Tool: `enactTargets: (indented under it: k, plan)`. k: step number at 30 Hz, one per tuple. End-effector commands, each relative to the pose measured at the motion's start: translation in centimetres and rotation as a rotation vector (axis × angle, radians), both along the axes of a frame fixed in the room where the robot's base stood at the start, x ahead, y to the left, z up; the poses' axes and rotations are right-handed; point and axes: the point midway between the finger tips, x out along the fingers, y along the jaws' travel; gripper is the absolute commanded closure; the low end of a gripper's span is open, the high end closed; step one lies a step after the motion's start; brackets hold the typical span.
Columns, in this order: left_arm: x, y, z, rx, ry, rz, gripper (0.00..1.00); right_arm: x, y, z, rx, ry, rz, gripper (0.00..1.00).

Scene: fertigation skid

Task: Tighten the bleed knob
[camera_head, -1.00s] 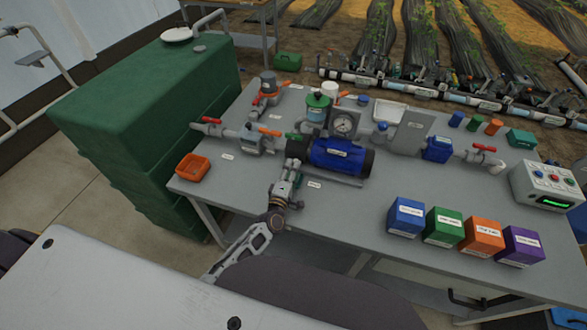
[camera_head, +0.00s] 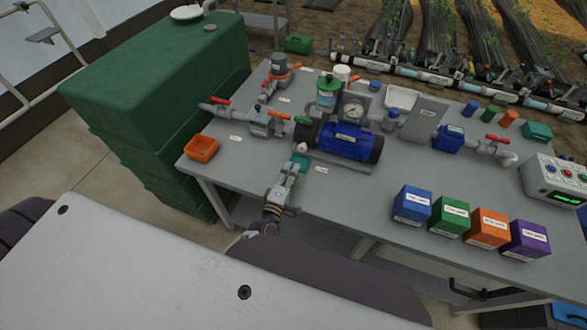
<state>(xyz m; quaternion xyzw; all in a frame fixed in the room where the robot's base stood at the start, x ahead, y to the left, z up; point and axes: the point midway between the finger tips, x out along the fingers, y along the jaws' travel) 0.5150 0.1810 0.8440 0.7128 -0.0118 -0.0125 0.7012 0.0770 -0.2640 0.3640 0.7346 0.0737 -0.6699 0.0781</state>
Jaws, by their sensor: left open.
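The blue pump (camera_head: 345,142) lies on the grey bench. A small pale knob-like part (camera_head: 301,148) shows by its left end; I cannot tell for sure that it is the bleed knob. My left gripper (camera_head: 296,166) is open and empty, over the bench in front of the pump's left end. Its fingers point toward the pale part, which sits just beyond the fingertips; contact cannot be judged. A green-topped filter (camera_head: 327,92) stands behind the pump, beside a round gauge (camera_head: 352,112). My right gripper is not in view.
An orange tray (camera_head: 201,148) and red-handled valves (camera_head: 221,101) are left of the pump. Blue, green, orange and purple boxes (camera_head: 412,206) line the front right. A control box (camera_head: 556,180) stands at far right. The bench between pump and boxes is clear.

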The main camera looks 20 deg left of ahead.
Motion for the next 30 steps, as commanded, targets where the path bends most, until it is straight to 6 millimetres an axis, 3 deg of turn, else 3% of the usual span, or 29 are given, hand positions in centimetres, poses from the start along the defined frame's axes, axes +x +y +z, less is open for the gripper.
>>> enactTargets:
  k: [8,30]
  plan:
    - [-0.89,-0.01,0.04,-0.001,0.000,-0.001,0.49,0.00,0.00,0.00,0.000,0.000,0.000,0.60]
    - [-0.82,-0.60,0.26,0.025,0.011,-0.029,0.49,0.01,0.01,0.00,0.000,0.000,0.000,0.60]
